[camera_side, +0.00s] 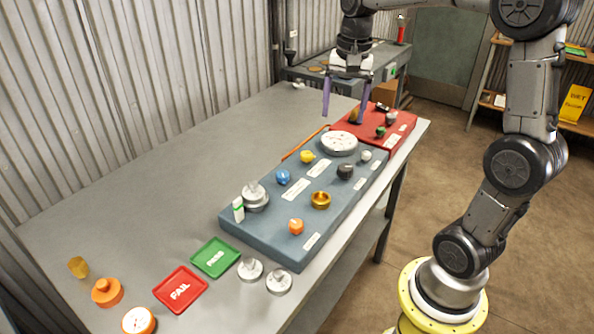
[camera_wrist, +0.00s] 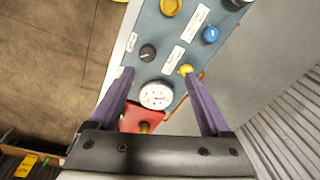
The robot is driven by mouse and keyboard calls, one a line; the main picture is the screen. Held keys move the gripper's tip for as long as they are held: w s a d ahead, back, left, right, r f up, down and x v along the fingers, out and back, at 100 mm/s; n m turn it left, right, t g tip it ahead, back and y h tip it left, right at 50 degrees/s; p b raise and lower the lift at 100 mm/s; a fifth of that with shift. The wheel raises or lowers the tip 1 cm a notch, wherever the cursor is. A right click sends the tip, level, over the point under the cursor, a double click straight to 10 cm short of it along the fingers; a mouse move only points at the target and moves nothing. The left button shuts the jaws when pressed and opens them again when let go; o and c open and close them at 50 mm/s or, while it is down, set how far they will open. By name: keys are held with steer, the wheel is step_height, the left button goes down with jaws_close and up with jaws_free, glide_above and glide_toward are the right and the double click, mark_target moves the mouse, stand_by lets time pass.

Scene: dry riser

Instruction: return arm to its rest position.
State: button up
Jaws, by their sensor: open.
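My gripper (camera_side: 345,97) is open and empty, with its two purple fingers spread and pointing down above the far part of the table. In the side view it hangs above the far end of the blue-grey panel (camera_side: 262,222), near the white-faced gauge (camera_side: 339,143). In the wrist view my gripper (camera_wrist: 162,96) spans the picture, and the gauge (camera_wrist: 156,95) shows between the fingers, below them. No finger visibly touches anything. My arm reaches over from its yellow base at the right.
The red panel (camera_side: 398,137) with small knobs lies beyond the blue-grey one. Red FAIL (camera_side: 180,290) and green (camera_side: 215,257) plates lie at the near end, beside an orange-rimmed gauge (camera_side: 138,320). The table's left half (camera_side: 150,180) is clear. A shelf (camera_side: 572,125) stands at the back right.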

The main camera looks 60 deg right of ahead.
steer(key=s+a+r+n+t, duration=0.3)
steer(key=s+a+n, duration=0.3)
steer(key=s+a, duration=0.5)
steer(key=s+a+f+n+t, duration=0.1)
steer(key=s+a+f+n, duration=0.2)
steer(key=f+n, duration=0.3)
steer(key=shift+s+n+t, duration=0.3)
steer(key=shift+s+n, duration=0.5)
steer(key=shift+s, duration=0.05)
